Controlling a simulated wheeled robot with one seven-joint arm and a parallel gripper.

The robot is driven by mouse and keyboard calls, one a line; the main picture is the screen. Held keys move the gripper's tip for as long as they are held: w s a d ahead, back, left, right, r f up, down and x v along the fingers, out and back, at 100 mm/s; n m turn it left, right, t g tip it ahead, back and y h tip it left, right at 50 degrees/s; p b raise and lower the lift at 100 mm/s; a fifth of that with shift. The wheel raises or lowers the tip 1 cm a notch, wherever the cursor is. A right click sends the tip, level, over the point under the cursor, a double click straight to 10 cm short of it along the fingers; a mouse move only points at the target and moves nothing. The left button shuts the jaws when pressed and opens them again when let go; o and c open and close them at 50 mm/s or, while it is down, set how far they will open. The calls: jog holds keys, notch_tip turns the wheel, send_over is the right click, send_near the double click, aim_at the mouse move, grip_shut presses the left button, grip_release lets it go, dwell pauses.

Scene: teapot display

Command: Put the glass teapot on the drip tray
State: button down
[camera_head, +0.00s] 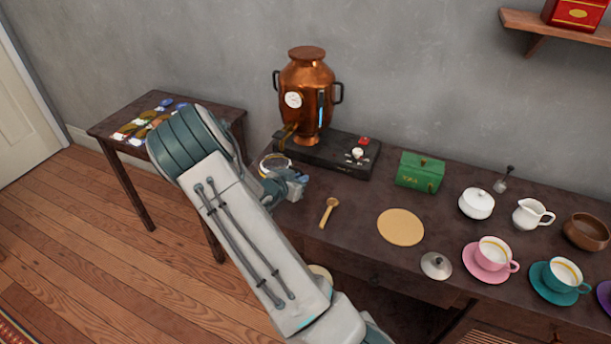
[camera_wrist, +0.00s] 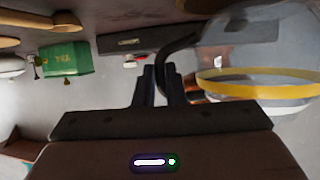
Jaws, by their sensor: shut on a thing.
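The glass teapot (camera_head: 273,165) is a clear round vessel with a yellow band. In the head view it shows just beyond the end of my arm, in front of the copper urn; my arm hides part of it. In the wrist view the teapot (camera_wrist: 262,85) fills the right side. My gripper (camera_wrist: 162,72) is shut on its dark handle (camera_wrist: 180,45). In the head view my gripper (camera_head: 291,184) is close to the table's left end. I cannot clearly make out the drip tray apart from the black base (camera_head: 345,160) under the urn.
The copper urn (camera_head: 307,90) has a tap low on its left, near the teapot. A wooden spoon (camera_head: 328,211), a green tin (camera_head: 420,171) and a round tan mat (camera_head: 400,227) lie to the right. A silver lid (camera_head: 436,266) and cups stand farther right.

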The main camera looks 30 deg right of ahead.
jog(key=x, duration=0.3)
jog(key=shift+w+d+r, duration=0.15)
jog(key=shift+d+r, duration=0.1)
jog(key=shift+d, duration=0.15)
jog(key=shift+f, duration=0.55)
jog(key=c, duration=1.5)
grip_release()
jog(key=shift+a, duration=0.1)
